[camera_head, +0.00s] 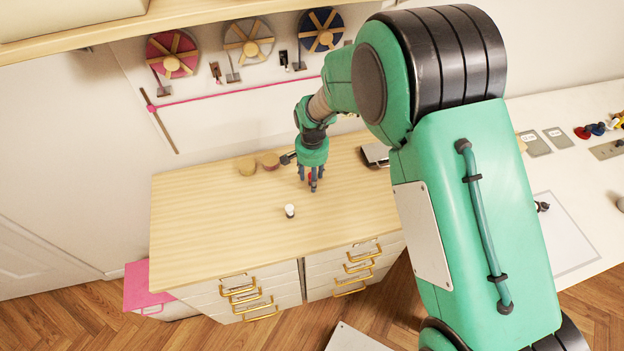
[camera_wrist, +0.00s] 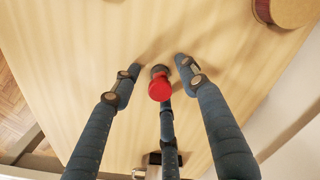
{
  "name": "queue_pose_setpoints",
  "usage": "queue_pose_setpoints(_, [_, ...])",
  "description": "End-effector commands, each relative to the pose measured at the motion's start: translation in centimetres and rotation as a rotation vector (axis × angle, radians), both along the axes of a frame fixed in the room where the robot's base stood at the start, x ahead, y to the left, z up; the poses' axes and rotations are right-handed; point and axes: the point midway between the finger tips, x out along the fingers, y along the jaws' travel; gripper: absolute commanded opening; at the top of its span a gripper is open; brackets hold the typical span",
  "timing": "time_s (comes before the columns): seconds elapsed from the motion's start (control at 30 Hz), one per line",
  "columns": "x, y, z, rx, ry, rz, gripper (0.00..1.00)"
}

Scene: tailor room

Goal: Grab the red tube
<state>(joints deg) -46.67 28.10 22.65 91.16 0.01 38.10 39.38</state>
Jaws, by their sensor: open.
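The red tube (camera_wrist: 160,88) stands on the wooden tabletop in the wrist view, its round red top toward the camera and a darker part behind it. My gripper (camera_wrist: 157,68) has three dark blue fingers, spread apart around the tube; two tips are at its left and right, and the third is just below it in the picture. I cannot tell whether any finger touches it. In the head view, my gripper (camera_head: 312,184) points down at the table, and only a small bit of red (camera_head: 309,176) shows between the fingers.
A small white-topped tube (camera_head: 290,211) stands on the wooden table (camera_head: 215,215) in front of my gripper. Two round wooden pieces (camera_head: 247,166) lie at the back left. A dark and silver object (camera_head: 375,155) is to the right. The table's left side is clear.

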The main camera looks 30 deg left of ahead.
Motion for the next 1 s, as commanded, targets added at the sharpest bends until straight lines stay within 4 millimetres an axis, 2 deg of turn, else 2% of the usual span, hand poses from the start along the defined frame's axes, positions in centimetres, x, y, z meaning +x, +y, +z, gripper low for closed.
queue_pose_setpoints(0.47, [0.01,0.01,0.04,0.0,0.0,0.0,0.43])
queue_pose_setpoints(0.7, [0.01,0.01,0.05,0.0,0.0,0.0,0.0])
queue_pose_setpoints(1.0, [0.02,0.02,0.06,0.0,0.0,0.0,0.0])
